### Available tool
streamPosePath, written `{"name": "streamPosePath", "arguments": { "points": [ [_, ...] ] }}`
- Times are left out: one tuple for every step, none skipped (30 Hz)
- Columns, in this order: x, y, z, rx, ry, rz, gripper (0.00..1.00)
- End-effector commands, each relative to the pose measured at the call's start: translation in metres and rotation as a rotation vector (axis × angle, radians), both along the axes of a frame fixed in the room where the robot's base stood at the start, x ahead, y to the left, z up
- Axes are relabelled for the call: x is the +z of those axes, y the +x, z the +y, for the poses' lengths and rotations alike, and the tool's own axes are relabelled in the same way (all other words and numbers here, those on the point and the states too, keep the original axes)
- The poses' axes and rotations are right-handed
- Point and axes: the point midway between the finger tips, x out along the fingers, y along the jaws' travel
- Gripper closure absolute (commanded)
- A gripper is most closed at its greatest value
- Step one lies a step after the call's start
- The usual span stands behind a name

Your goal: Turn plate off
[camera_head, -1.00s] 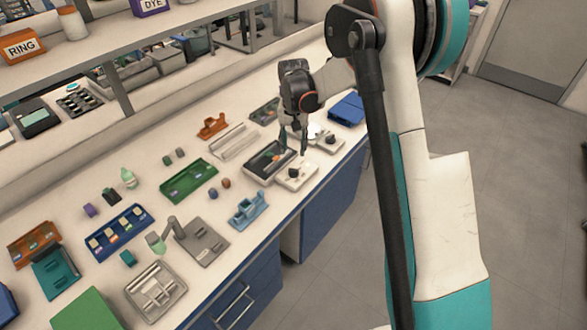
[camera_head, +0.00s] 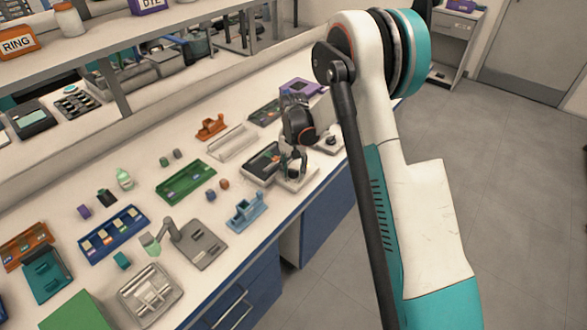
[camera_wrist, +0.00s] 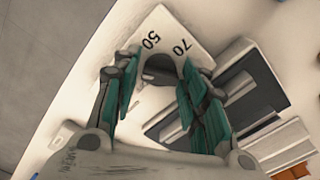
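The plate is a small white unit (camera_head: 299,184) near the bench's front edge, with a dark knob on top. In the wrist view its white face (camera_wrist: 172,28) shows the marks 50 and 70 beside the dark knob (camera_wrist: 160,66). My gripper (camera_head: 293,168) points down over this unit. In the wrist view the teal fingers of my gripper (camera_wrist: 160,76) are spread, one on each side of the knob. I cannot tell whether they touch it. The lower part of the knob and its pointer are partly hidden.
A similar white unit with a dark knob (camera_head: 332,141) stands just right. A dark-and-grey tray (camera_head: 262,164) lies close on the left. A blue holder (camera_head: 247,210) and a green tray (camera_head: 187,182) lie farther left. The bench's front edge is near.

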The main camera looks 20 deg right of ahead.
Motion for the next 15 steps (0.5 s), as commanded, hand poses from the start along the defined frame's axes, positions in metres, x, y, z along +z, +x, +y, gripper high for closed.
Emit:
{"name": "streamPosePath", "arguments": {
  "points": [
    [0.0001, 0.0000, 0.0000, 0.000, 0.000, 0.000, 0.67],
    [0.0001, 0.0000, 0.0000, 0.000, 0.000, 0.000, 0.74],
    [0.0001, 0.0000, 0.0000, 0.000, 0.000, 0.000, 0.83],
    [0.0002, 0.0000, 0.0000, 0.000, 0.000, 0.000, 0.89],
    [0.0002, 0.0000, 0.0000, 0.000, 0.000, 0.000, 0.93],
    [0.0002, 0.0000, 0.0000, 0.000, 0.000, 0.000, 0.93],
    [0.0002, 0.0000, 0.0000, 0.000, 0.000, 0.000, 0.93],
    [0.0002, 0.0001, 0.0000, 0.000, 0.000, 0.000, 0.93],
    [0.0002, 0.0000, 0.0000, 0.001, 0.000, 0.000, 0.93],
    [0.0002, 0.0001, 0.0000, 0.002, 0.000, 0.000, 0.93],
    [0.0002, 0.0001, 0.0000, 0.004, 0.000, 0.000, 0.93],
    [0.0002, 0.0001, 0.0000, 0.008, 0.000, 0.000, 0.93],
    [0.0001, 0.0001, 0.0000, 0.013, 0.000, 0.000, 0.93],
    [0.0001, 0.0001, 0.0000, 0.019, 0.000, 0.000, 0.93],
    [0.0001, 0.0001, 0.0000, 0.030, 0.000, 0.000, 0.93]
  ]
}}
